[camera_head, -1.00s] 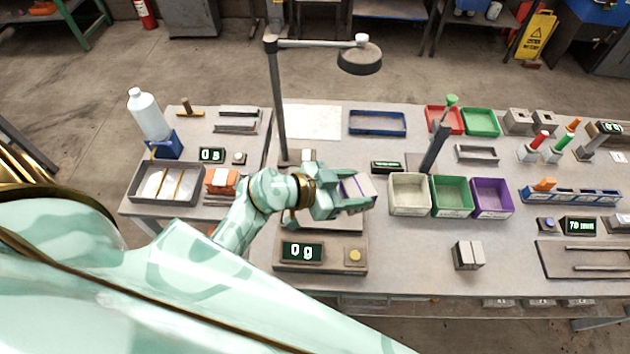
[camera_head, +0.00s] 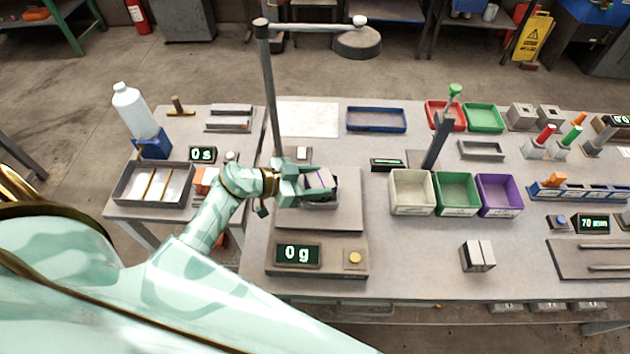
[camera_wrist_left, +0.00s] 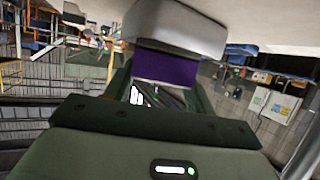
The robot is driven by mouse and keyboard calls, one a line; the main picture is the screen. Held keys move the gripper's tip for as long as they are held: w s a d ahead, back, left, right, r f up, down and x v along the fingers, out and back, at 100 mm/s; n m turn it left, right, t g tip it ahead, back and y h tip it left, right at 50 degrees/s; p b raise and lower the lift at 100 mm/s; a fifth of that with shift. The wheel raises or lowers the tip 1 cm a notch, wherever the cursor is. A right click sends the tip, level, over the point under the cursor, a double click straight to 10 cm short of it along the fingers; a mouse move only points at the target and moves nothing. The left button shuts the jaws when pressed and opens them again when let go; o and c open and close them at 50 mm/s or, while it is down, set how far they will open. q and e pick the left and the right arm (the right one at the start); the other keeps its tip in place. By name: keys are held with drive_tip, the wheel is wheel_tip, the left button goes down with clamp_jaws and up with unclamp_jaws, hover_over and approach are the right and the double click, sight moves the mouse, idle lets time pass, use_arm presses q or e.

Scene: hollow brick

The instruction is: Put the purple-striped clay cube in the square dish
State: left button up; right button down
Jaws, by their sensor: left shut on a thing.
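My left gripper (camera_head: 318,183) is shut on the purple-striped clay cube (camera_head: 321,180), partly hidden by the fingers. In the head view the cube is over the plate of the scale (camera_head: 345,215), whose display reads 0 g. A pale edge (camera_head: 321,205) shows just below the cube; I cannot tell whether it is the square dish or part of the cube. The left wrist view shows a purple face (camera_wrist_left: 166,68) between the fingers and a rounded grey body (camera_wrist_left: 180,25) against it. My right gripper is not in view.
White (camera_head: 411,208), green (camera_head: 456,208) and purple (camera_head: 498,210) bins stand right of the scale. A grey-white block (camera_head: 478,257) lies at the front right. Bare table lies between scale and block.

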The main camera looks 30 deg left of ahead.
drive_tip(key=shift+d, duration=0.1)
use_arm(q)
drive_tip(key=o, duration=1.1)
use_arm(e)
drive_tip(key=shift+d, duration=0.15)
use_arm(q)
drive_tip(key=shift+s+a+r, duration=0.15)
drive_tip(key=shift+s+a, duration=0.05)
drive_tip(key=p+v, duration=0.1)
drive_tip(key=v, duration=1)
drive_tip(key=shift+s+a, duration=0.1)
drive_tip(key=shift+s, duration=0.15)
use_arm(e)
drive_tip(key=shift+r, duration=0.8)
